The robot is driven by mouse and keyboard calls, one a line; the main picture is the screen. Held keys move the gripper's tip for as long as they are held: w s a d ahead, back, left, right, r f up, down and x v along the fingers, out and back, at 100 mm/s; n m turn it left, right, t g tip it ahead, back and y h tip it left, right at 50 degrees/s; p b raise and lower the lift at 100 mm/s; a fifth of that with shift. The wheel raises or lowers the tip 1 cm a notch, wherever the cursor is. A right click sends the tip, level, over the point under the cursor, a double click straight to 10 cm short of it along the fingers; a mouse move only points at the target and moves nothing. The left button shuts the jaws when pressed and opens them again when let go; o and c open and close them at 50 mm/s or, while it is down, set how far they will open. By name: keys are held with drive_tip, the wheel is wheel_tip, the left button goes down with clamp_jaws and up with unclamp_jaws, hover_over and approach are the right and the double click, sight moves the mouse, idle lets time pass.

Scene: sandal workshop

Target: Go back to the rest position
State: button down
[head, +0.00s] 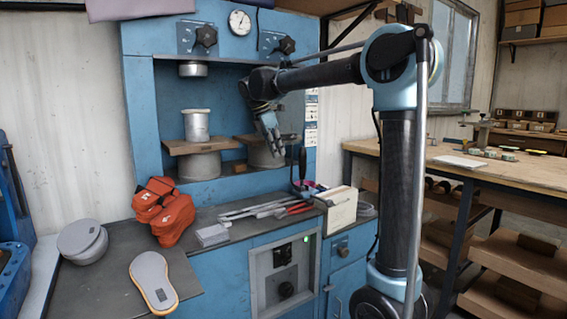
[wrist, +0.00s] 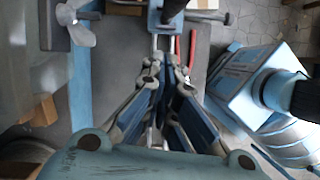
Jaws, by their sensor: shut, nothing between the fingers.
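My gripper (head: 272,140) hangs in front of the blue press in the head view, above the counter and just left of a dark-handled lever. In the wrist view my gripper (wrist: 163,75) has its fingers drawn together, with nothing seen held between them. My arm reaches left from its column at the right to the opening of the blue press (head: 139,110). A metal cylinder (head: 196,126) stands on a wooden board inside the press opening.
The counter (head: 110,275) holds an orange bag (head: 165,212), a grey sandal sole (head: 153,283), a round grey lidded thing (head: 82,241), several tools (head: 262,209) and a cream box (head: 337,208). A wooden workbench (head: 480,168) stands at the right. Open air lies above the counter's left part.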

drive_tip(key=w+v, duration=0.1)
drive_tip(key=v, duration=0.3)
drive_tip(key=s+d+f+m+y, duration=0.1)
drive_tip(key=s+d+f+m, duration=0.35)
drive_tip(key=d, duration=0.25)
drive_tip(key=s+d+f+m, duration=0.3)
drive_tip(key=s+d, duration=0.2)
drive_tip(key=d, duration=0.3)
drive_tip(key=s+d+f+m+y, duration=0.1)
drive_tip(key=s+d+f+m, duration=0.35)
drive_tip(key=d, duration=0.25)
drive_tip(key=s+d+f+m+y, duration=0.1)
drive_tip(key=s+d+f+m, duration=0.3)
drive_tip(key=s+f, duration=0.5)
drive_tip(key=s+d+f+m, duration=0.4)
drive_tip(key=s+f+m, duration=0.3)
drive_tip(key=f, duration=0.5)
drive_tip(key=shift+s+f+m+y, duration=0.15)
drive_tip(key=shift+s+m+y, duration=0.2)
drive_tip(key=shift+s, duration=0.55)
drive_tip(key=shift+d, duration=0.15)
drive_tip(key=shift+w+f, duration=0.2)
drive_tip(key=shift+w, duration=0.2)
